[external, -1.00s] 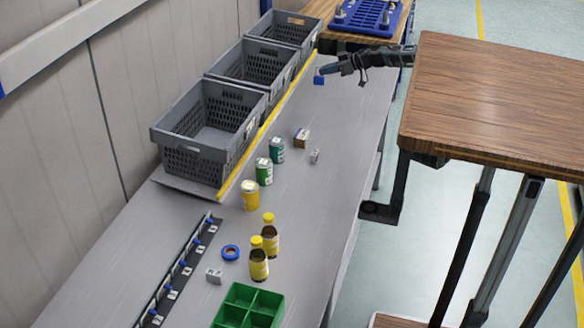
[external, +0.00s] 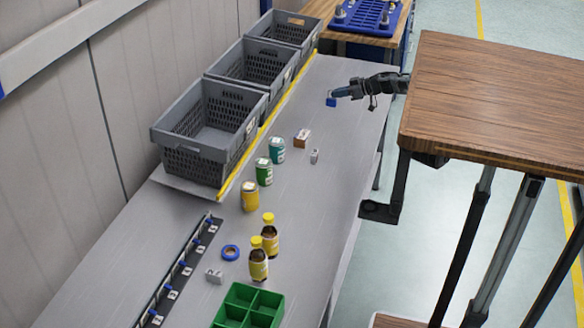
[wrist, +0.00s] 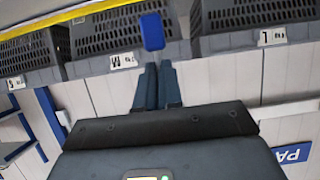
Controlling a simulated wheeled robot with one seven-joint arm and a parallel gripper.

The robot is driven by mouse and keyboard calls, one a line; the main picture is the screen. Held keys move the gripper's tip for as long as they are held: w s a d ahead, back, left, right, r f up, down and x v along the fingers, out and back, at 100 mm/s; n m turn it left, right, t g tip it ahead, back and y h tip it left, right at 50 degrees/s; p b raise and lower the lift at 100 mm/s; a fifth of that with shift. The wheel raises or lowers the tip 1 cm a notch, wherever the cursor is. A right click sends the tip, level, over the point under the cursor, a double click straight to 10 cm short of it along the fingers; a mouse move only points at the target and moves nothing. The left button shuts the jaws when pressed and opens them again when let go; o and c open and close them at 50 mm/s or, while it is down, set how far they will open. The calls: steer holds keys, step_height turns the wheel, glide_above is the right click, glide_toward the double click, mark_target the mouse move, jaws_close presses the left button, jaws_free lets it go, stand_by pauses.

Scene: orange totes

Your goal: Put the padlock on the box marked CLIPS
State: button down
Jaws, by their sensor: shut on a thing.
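My gripper (external: 340,94) reaches over the far right part of the grey table in the external view. It is shut on a small blue padlock (external: 331,101), which hangs at its fingertips above the table. In the wrist view the padlock (wrist: 152,31) shows as a blue block just beyond the closed fingers (wrist: 157,68). A small brown and white box (external: 302,137) stands on the table, nearer the camera and left of my gripper. No CLIPS lettering can be read on it or on the small grey piece (external: 315,155) beside it.
Several jars and bottles (external: 258,262), a blue tape ring (external: 230,252) and a green divided tray (external: 231,292) stand nearer. Table around the padlock is clear.

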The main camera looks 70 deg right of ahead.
steer(key=w+a+f+p, duration=0.1)
steer(key=w+a+f, duration=0.3)
steer(key=w+f, duration=0.5)
steer(key=shift+w+a+f, duration=0.3)
steer(key=shift+w+f, duration=0.1)
steer(key=shift+f, duration=0.35)
steer(key=shift+f, duration=0.15)
steer(key=c, duration=1.3)
jaws_free()
steer(key=v, duration=1.2)
